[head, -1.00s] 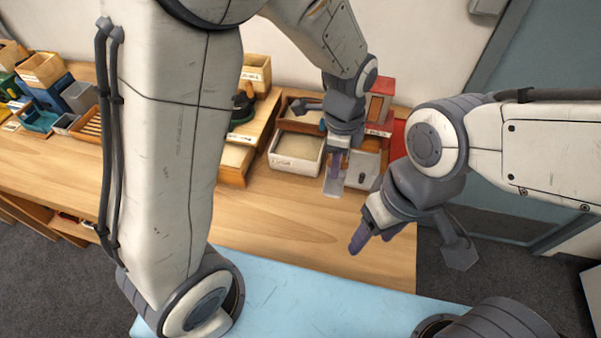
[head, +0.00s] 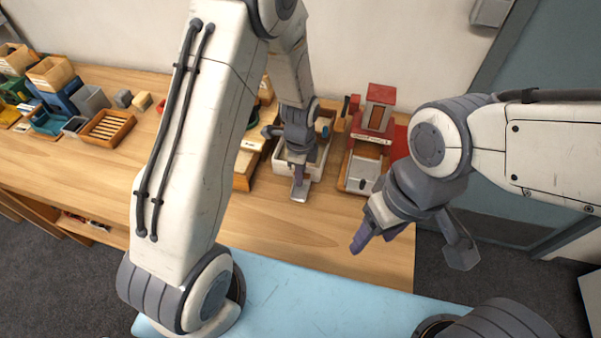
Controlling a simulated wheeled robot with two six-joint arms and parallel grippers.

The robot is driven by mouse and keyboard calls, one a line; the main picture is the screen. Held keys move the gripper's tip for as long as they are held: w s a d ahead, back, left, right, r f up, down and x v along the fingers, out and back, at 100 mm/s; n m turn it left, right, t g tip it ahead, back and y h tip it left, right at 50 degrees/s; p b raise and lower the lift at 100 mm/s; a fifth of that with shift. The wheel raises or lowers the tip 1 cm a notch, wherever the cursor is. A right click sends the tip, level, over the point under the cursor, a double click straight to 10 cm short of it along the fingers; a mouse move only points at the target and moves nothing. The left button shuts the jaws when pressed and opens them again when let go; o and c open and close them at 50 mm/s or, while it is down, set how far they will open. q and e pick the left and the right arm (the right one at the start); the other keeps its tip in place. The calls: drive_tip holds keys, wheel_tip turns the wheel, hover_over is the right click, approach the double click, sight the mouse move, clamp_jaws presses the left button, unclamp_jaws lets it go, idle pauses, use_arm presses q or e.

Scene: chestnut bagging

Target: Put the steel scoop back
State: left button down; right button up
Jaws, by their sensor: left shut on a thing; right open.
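My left gripper (head: 298,176) is shut on the steel scoop (head: 300,191), whose bright flat end hangs just below the fingers. The scoop is at the front edge of a white bin (head: 316,170), and its handle is mostly hidden by the gripper. I cannot tell whether the scoop touches the bin or the table. My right gripper (head: 364,238) is over the front right of the table, empty and apart from everything; its fingers point down and left, and the gap between them is hard to see.
Right of the bin are a wooden-framed tray (head: 348,184) with a grey plate and a red-topped box (head: 380,95). A slatted wooden tray (head: 125,119) and several small bins stand at the left. The front table (head: 270,220) is clear. My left arm hides part of the middle.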

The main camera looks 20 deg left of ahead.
use_arm(q)
drive_tip(key=shift+f, duration=0.15)
drive_tip(key=c, duration=0.9)
unclamp_jaws()
